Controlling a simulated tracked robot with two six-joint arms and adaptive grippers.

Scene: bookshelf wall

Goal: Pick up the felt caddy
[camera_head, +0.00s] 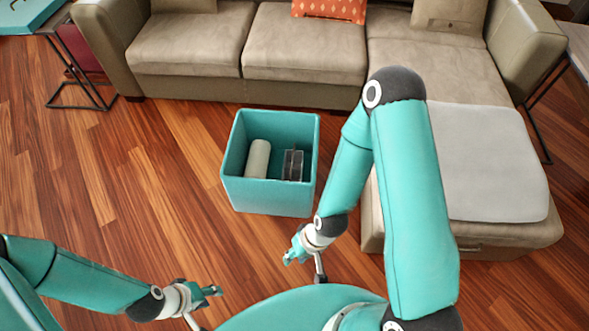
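The felt caddy (266,196) is an open-topped teal box standing upright on the wooden floor in front of the sofa. It holds a pale rounded roll (258,159) on the left and a dark grey boxy item (292,165) on the right. My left gripper (207,294) is low in the picture, in front of the caddy's left side and apart from it. My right gripper (297,254) is nearer, just in front of the caddy's right side, with a visible gap. Neither gripper holds anything I can see. Their finger openings are too small to judge.
A beige sofa (192,45) stands behind the caddy. Its chaise, with a light grey throw (490,165), extends forward on the right. A dark-framed side table (80,75) is at the far left. The wooden floor (110,185) left of the caddy is clear.

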